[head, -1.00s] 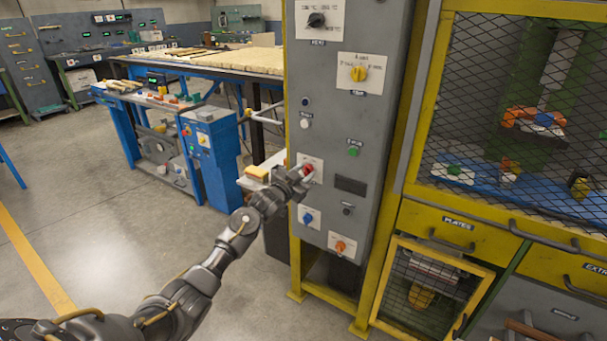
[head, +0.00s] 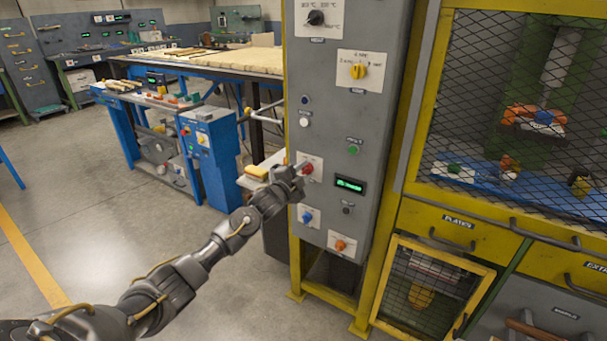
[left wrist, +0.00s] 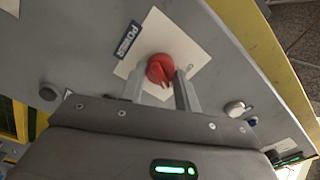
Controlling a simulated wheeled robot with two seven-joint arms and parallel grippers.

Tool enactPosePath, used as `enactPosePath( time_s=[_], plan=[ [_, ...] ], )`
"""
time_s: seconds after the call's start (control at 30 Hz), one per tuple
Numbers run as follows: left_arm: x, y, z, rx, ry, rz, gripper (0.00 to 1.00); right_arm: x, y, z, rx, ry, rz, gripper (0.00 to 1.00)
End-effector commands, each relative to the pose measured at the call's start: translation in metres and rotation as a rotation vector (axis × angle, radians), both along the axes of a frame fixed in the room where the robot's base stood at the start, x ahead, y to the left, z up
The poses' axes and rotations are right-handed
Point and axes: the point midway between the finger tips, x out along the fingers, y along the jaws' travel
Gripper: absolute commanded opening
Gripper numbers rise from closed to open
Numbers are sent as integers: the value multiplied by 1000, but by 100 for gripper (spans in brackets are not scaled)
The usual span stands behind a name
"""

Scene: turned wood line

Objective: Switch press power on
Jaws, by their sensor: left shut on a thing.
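The press's grey control panel (head: 330,130) stands in front of me. Its red power knob (head: 307,168) sits on a white plate on the left side. In the left wrist view the red knob (left wrist: 161,70) is between my fingers, beside a label reading POWER (left wrist: 128,40). My left gripper (head: 299,171) is at the panel and shut on the knob; it also shows in the left wrist view (left wrist: 160,85). A small display (head: 350,185) right of the knob is lit green. My right gripper is not in view.
Other controls are close by: a green button (head: 353,150), a blue knob (head: 307,217), an orange knob (head: 340,245) and a yellow knob (head: 358,71). A yellow-framed mesh guard (head: 510,110) stands to the right. The floor (head: 110,235) on the left is clear.

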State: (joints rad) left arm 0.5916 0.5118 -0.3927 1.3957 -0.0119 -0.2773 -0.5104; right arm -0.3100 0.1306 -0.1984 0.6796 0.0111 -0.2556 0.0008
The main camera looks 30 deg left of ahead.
Motion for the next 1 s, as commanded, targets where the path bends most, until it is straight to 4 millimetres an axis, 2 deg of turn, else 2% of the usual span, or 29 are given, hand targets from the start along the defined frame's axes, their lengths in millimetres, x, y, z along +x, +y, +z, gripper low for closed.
enactPosePath(
  time_s=[0.3, 0.7, 0.73, 0.87, 1.0],
  plan=[
    [0, -1, -1, 66, -4, -2, 9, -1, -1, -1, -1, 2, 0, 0],
    [0, -1, -1, 71, -4, -2, 9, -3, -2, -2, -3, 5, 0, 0],
    [0, -1, -1, 71, -4, -2, 36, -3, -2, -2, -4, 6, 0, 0],
    [0, -1, -1, 70, -4, -2, 53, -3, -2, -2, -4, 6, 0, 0],
    [0, -1, -1, 70, -5, -2, 54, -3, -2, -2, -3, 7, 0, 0]
  ],
)
